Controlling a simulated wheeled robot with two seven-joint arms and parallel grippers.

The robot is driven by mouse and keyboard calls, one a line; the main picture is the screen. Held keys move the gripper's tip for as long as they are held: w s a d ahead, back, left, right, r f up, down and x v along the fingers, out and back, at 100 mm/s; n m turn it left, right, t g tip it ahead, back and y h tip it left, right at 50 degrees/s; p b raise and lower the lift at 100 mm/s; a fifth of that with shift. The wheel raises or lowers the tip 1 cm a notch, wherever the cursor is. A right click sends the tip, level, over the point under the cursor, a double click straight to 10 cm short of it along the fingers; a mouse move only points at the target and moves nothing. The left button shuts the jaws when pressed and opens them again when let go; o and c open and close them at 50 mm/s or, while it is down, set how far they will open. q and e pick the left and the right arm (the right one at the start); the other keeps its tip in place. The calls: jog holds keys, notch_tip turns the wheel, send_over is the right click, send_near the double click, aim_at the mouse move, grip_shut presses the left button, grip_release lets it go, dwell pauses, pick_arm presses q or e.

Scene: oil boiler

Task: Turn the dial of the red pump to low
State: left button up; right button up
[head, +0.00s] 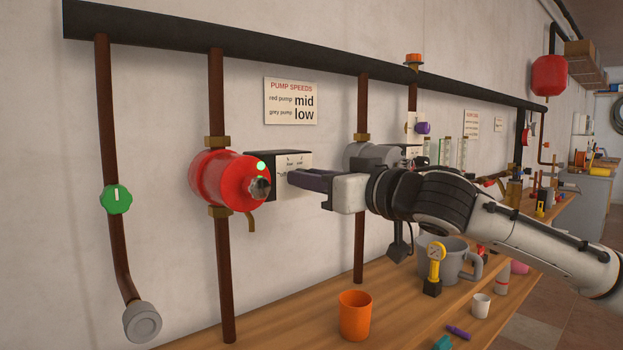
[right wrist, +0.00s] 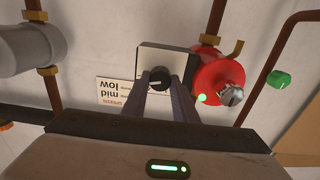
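The red pump (head: 222,180) sits on a vertical brown pipe at the left in the head view. It also shows at the right of the right wrist view (right wrist: 215,78). Beside it is a control box (right wrist: 190,62) with a white face and a black dial (right wrist: 160,79). My right gripper (head: 292,179) reaches in front of this box and hides the dial in the head view. In the right wrist view its two fingers (right wrist: 163,88) are apart, with the dial between or just beyond their tips. I cannot tell if they touch it. My left gripper is not in view.
A wall sign (head: 291,101) reads red pump mid, grey pump low. The grey pump (head: 368,155) is behind my right gripper. A green knob (head: 116,199) is on the left pipe. An orange cup (head: 355,315) and a grey mug (head: 447,260) stand on the wooden bench below.

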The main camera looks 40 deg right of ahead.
jog(key=shift+c, duration=0.5)
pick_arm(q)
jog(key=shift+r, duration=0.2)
pick_arm(e)
jog(key=shift+n, duration=0.3)
pick_arm(q)
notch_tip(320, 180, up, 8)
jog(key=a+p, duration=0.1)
jog(key=p, duration=1.1)
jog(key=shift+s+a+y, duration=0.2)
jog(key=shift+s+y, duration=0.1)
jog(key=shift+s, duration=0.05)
pick_arm(e)
jog(key=shift+a+f+n, duration=0.1)
jog(key=shift+n, duration=4.65)
jog(key=shift+a+f+n, duration=0.1)
jog(key=shift+n, duration=4.65)
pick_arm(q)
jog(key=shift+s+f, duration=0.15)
pick_arm(e)
jog(key=shift+n, duration=0.3)
